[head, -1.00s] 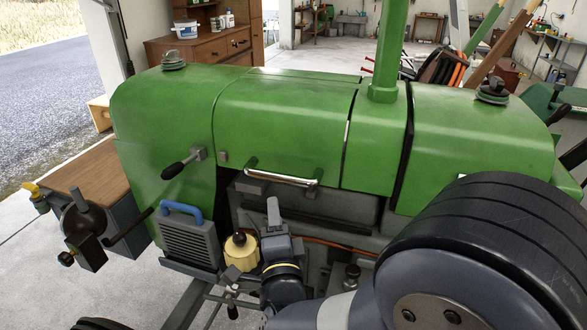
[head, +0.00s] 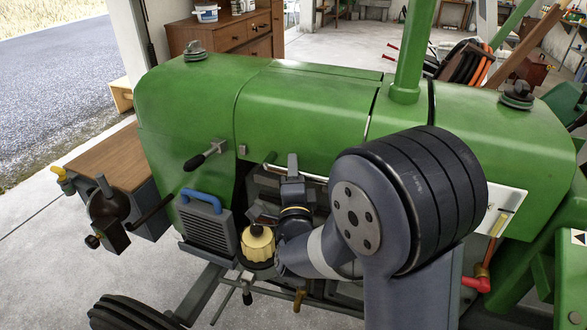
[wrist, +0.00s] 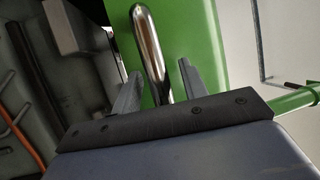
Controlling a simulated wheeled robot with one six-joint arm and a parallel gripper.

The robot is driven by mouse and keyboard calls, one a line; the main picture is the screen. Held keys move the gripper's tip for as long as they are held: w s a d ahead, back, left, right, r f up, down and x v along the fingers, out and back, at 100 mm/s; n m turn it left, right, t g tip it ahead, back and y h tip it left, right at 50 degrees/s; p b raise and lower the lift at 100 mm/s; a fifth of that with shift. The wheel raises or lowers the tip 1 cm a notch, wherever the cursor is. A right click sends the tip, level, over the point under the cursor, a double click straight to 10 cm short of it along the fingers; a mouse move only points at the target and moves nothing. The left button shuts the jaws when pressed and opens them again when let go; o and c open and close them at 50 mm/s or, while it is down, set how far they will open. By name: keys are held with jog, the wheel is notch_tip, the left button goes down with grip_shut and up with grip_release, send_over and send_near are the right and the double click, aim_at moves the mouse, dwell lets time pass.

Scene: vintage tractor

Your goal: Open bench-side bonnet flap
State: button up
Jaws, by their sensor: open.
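The green bonnet flap (head: 300,115) forms the tractor's near side in the head view and looks down, with dark engine parts showing below its lower edge. My gripper (wrist: 158,85) is open, a finger on each side of the handle with gaps visible. In the head view my gripper (head: 291,170) is at the flap's lower edge.
A black-knobbed lever (head: 205,154) sticks out left of the flap. A blue-handled grey box (head: 206,222) and a yellow-capped part (head: 257,243) sit low beside my arm. A wooden-topped bench (head: 108,160) with a vise stands at left. Open floor lies at lower left.

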grip_shut()
dwell(0.5)
